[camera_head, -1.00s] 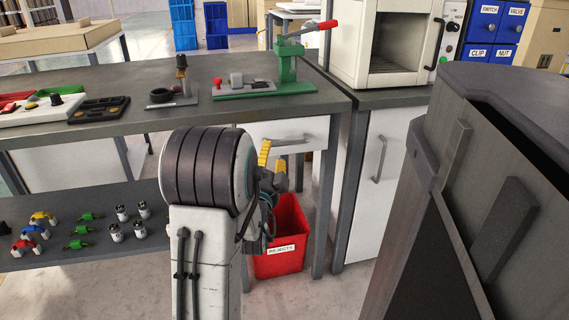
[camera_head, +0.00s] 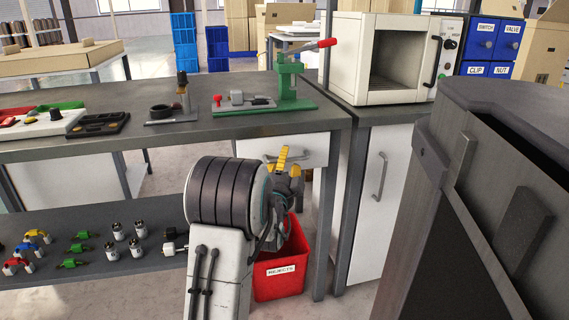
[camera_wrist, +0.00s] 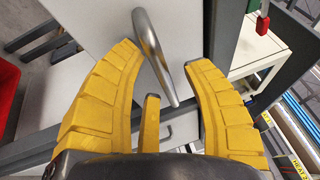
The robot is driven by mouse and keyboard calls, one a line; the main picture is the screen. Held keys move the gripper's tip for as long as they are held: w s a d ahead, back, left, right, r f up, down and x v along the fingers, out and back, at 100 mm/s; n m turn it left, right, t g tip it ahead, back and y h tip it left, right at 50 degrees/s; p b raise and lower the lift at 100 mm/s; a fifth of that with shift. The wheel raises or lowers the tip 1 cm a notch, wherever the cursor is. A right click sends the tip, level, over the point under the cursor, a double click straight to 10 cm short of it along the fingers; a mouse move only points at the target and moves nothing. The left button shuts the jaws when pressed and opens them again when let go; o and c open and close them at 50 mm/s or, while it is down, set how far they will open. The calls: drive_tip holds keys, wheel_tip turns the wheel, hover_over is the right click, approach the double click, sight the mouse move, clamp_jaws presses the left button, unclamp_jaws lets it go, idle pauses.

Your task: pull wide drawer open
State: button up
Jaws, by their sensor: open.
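The wide drawer (camera_head: 310,148) is a white front with a grey bar handle (camera_head: 276,157), under the workbench top. It looks closed in the head view. My gripper (camera_head: 286,172) is in front of the drawer, with its yellow fingers near the handle and partly hidden by my own arm. In the wrist view my gripper (camera_wrist: 164,95) is open. The silver handle (camera_wrist: 153,50) reaches into the gap between its yellow fingers, with the white drawer front (camera_wrist: 100,32) behind. I cannot tell whether the fingers touch the handle.
A red rejects bin (camera_head: 280,272) stands on the floor below the drawer. A white cabinet door (camera_head: 374,190) is to the right, under an oven (camera_head: 388,60). A green press (camera_head: 284,92) stands on the bench. A lower shelf (camera_head: 100,268) holds small parts at left.

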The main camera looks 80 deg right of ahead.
drive_tip(key=shift+d, duration=0.2)
drive_tip(key=shift+c, duration=0.4)
clamp_jaws()
